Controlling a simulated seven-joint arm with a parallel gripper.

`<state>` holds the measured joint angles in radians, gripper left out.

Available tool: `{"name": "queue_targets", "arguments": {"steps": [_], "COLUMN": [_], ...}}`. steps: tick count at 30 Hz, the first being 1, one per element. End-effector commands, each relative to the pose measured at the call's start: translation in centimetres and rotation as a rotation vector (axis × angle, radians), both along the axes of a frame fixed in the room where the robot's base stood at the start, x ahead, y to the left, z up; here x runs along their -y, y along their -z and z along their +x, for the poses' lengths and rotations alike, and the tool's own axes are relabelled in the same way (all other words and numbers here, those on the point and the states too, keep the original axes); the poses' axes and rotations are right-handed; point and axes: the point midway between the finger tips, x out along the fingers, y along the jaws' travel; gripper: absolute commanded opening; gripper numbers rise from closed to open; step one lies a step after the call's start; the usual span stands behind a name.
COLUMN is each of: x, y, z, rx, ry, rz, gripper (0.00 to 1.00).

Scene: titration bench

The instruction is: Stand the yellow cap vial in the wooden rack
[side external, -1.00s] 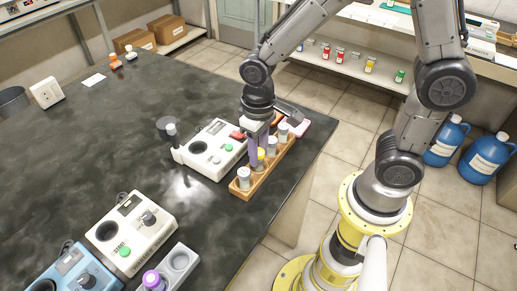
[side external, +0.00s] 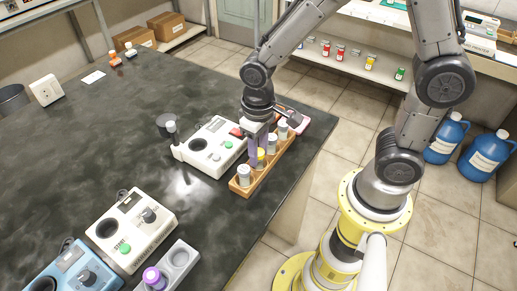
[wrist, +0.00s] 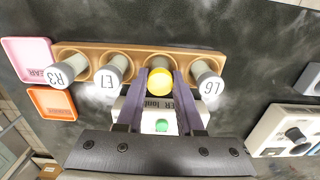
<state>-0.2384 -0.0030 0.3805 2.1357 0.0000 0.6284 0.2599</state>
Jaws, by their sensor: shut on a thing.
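The yellow cap vial (wrist: 160,82) is between the two purple fingers of my gripper (wrist: 159,92) in the wrist view. My gripper is shut on it. The vial is at a hole of the wooden rack (wrist: 110,52), between the vials marked E7 (wrist: 108,77) and L6 (wrist: 209,86). In the side external view the yellow cap (side external: 261,154) shows low beside the purple fingers, in line with the rack (side external: 242,191). The fingers and other vials hide its lower part, so I cannot tell how deep it sits.
Another vial, R3 (wrist: 61,76), stands in the rack. A white device with a green button (side external: 213,147) stands close left of the rack. Pink (wrist: 26,58) and orange (wrist: 52,103) trays lie near the rack's end. Bare black bench (side external: 95,150) lies further left.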

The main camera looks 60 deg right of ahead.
Motion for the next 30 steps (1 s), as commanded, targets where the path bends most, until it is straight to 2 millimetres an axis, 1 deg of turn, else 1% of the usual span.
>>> {"name": "queue_targets", "arguments": {"steps": [6,7,11,12,13,19,23,24,30], "x": [0.00,0.00,0.00,0.00,0.00,0.00,0.00,0.00,0.00], "y": [0.12,0.12,0.11,0.11,0.11,0.11,0.11,0.11,0.09], "z": [0.01,0.00,0.00,0.00,0.00,0.00,-0.01,-0.01,0.00], "rx": [0.000,0.000,0.000,0.000,0.000,0.000,0.000,0.000,0.000], "ry": [0.000,0.000,0.000,0.000,0.000,0.000,0.000,0.000,0.000], "rz": [0.000,0.000,0.000,0.000,0.000,0.000,0.000,0.000,0.000], "gripper": [0.01,0.38,0.61,0.69,0.71,0.71,0.94,0.96,0.96]}}
